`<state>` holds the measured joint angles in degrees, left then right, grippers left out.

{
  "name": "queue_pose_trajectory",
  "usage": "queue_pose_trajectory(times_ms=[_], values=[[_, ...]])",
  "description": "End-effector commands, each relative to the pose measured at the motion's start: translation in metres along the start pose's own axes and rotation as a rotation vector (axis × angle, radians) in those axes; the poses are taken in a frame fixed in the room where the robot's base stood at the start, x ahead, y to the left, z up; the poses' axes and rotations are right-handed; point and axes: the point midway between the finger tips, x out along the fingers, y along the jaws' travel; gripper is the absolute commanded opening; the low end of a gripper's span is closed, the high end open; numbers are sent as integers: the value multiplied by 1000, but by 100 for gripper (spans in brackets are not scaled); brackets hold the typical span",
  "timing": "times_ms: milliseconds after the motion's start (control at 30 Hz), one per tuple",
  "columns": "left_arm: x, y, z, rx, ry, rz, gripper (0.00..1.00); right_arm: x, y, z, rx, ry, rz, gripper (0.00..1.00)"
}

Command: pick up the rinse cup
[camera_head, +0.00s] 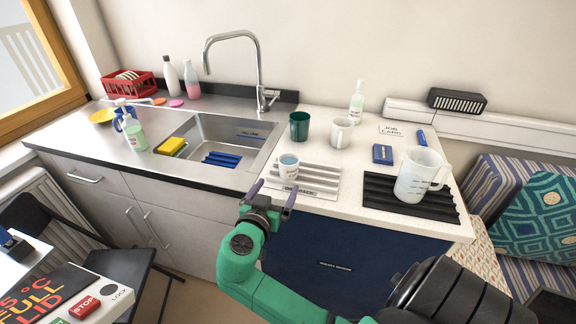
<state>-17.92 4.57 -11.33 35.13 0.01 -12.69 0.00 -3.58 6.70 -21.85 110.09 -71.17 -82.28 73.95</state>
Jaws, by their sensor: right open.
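The small white cup (288,170) with bluish liquid in it appears to be the rinse cup. It stands upright on a white ribbed drying mat (320,180) near the counter's front edge, right of the sink. My right gripper (271,196) is open and empty, with its two purple-grey fingers spread. It is in front of the cup, lower in the picture, by the counter's front edge, and apart from the cup. My left gripper is not in view.
A green cup (299,125) and a white mug (341,132) stand behind the cup. A measuring jug (420,174) stands on a black ribbed mat (380,192) to the right. The sink (228,133) and its tap (258,70) are to the left.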

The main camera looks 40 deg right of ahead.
Motion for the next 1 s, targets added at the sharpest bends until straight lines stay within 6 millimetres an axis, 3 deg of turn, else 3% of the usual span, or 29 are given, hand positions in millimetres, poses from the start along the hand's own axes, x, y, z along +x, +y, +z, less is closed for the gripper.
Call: queue_pose_trajectory(times_ms=[100, 233, 400, 500, 733, 900, 1000], values=[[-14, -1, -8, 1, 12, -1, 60, 27, 0, -5, -6, 3, 1, 99], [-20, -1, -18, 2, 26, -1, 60, 44, 0, -3, -4, 0, -1, 99], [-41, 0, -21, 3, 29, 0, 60, 75, 2, -8, -8, 1, 0, 99], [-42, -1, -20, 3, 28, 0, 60, 90, 1, -3, -6, 0, -2, 99], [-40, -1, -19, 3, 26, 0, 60, 94, 1, 0, -3, -3, -3, 99], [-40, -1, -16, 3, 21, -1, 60, 94, 1, 0, -3, -3, -3, 34], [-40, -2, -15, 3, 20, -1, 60, 94, 1, 0, -3, -2, -3, 1]])
